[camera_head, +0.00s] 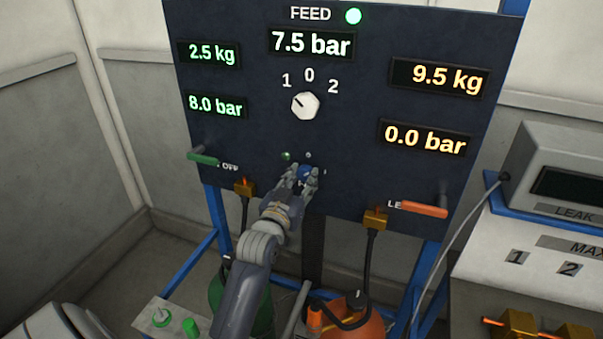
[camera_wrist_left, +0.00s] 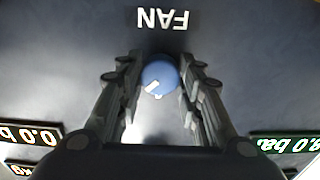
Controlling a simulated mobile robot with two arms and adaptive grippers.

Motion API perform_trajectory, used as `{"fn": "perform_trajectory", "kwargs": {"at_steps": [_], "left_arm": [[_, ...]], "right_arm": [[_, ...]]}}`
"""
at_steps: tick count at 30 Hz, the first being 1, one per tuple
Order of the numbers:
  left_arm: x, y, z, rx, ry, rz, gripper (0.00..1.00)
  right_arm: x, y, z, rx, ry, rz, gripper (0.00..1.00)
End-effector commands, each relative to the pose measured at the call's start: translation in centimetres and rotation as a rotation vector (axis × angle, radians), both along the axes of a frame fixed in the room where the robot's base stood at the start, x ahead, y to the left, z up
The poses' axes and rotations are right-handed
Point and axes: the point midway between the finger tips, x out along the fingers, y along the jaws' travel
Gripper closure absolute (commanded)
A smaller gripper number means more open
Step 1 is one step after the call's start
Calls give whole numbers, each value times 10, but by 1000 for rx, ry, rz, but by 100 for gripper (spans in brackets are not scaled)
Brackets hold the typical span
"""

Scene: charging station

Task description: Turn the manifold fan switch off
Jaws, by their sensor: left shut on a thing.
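The fan switch is a blue round knob (camera_head: 305,172) low in the middle of the dark panel. It also shows in the left wrist view (camera_wrist_left: 160,77), by an upside-down "FAN" label, with a white mark at its lower left in that picture. My left gripper (camera_head: 303,178) reaches up to the panel and is shut on the knob, one finger on each side. In the head view the fingers hide part of the knob and its lettering. My right gripper is not in view.
A white selector knob (camera_head: 305,106) marked 1, 0, 2 sits above. A green lever (camera_head: 203,158) is at left and an orange lever (camera_head: 424,210) at right. Green and orange cylinders (camera_head: 355,316) stand below. A grey leak device (camera_head: 560,170) stands at far right.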

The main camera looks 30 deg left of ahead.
Motion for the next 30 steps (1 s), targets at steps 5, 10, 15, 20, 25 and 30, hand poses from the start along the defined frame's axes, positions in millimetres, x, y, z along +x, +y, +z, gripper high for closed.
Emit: {"fn": "perform_trajectory", "kwargs": {"at_steps": [5, 10, 15, 20, 25, 30], "left_arm": [[0, 0, 3, -165, -39, 1, 90], [0, -1, 3, -320, -76, 1, 90], [0, -1, 3, -471, -113, 0, 90], [0, -1, 2, -589, -142, 1, 90], [0, -1, 2, -688, -166, 0, 90], [0, -1, 1, -752, -182, 0, 90]], "right_arm": [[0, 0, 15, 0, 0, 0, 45], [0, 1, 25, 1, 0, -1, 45], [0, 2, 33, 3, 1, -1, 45], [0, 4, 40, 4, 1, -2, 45], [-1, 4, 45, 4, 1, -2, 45], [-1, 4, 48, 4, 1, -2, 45]]}}
